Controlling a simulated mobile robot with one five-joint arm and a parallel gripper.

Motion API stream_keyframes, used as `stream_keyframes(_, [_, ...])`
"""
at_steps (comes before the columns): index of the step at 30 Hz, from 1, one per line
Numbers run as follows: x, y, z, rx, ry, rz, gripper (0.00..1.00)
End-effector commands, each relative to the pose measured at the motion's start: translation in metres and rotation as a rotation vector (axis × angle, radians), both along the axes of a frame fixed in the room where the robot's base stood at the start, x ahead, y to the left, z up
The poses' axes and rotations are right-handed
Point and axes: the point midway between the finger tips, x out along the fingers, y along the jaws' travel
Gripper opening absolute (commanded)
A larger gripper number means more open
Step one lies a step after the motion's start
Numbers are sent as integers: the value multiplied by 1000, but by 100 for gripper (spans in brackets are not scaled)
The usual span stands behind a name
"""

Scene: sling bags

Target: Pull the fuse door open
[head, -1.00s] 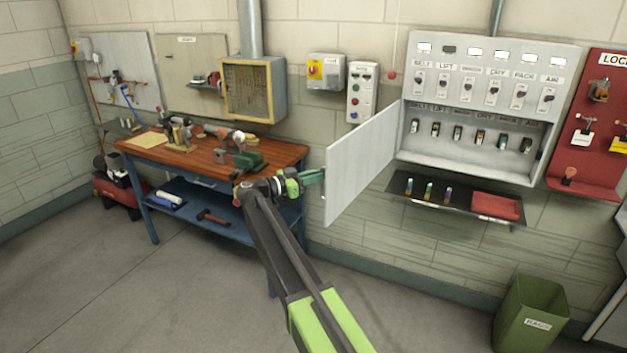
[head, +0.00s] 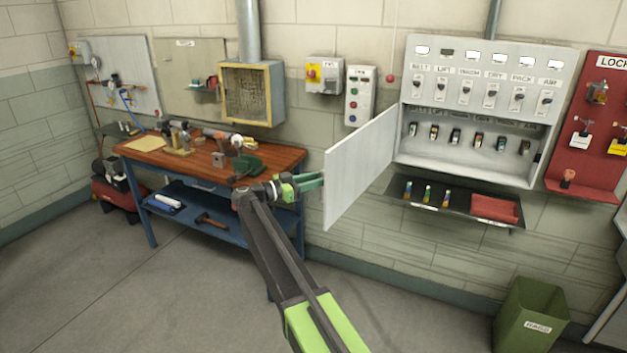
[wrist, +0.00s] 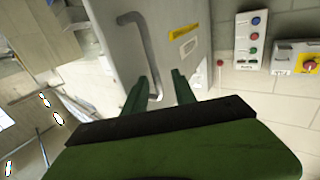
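The fuse door (head: 358,170) is a pale grey panel hinged at the left side of the fuse box (head: 485,68). It stands swung well out from the box, and the fuses inside show. My gripper (head: 322,180) is at the door's outer face, near its free edge. In the wrist view the door (wrist: 185,20) carries a grey bar handle (wrist: 146,45) and a yellow label. My gripper's two green fingers (wrist: 161,85) are apart, with the lower end of the handle between them. I see gaps beside the handle; contact is not clear.
A workbench (head: 165,152) with tools stands to the left. A shelf (head: 460,208) with fuses and a red tray is below the box. A red lock board (head: 590,125) hangs right, above a green bin (head: 530,315). The floor in front is clear.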

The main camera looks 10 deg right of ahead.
Motion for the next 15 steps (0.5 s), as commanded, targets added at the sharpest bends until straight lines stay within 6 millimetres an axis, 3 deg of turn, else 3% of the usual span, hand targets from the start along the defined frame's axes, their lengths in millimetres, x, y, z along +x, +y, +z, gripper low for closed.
stream_keyframes(9, [-32, 82, 1, 0, -1, 4, 33])
stream_keyframes(15, [-50, 125, 1, -1, -1, 1, 33])
